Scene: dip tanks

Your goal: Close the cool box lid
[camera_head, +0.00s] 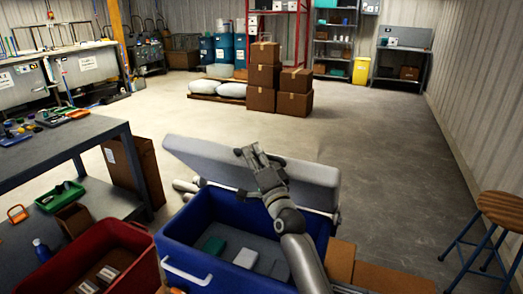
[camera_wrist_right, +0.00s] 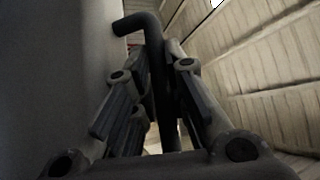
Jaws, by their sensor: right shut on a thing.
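The blue cool box (camera_head: 185,240) stands open in the lower middle of the head view. Its pale grey lid (camera_head: 205,155) is raised and tilted back along the far side. My right gripper (camera_head: 250,160) reaches over the box to the lid's upper part. In the right wrist view its fingers (camera_wrist_right: 160,105) are shut on a dark bent bar (camera_wrist_right: 150,25), which looks like a lid handle. A grey surface, likely the lid, fills the left of that view. The gripper partly hides the lid's middle. My left gripper does not show.
A workbench (camera_head: 50,150) is at the left, a stool (camera_head: 500,207) at the right.

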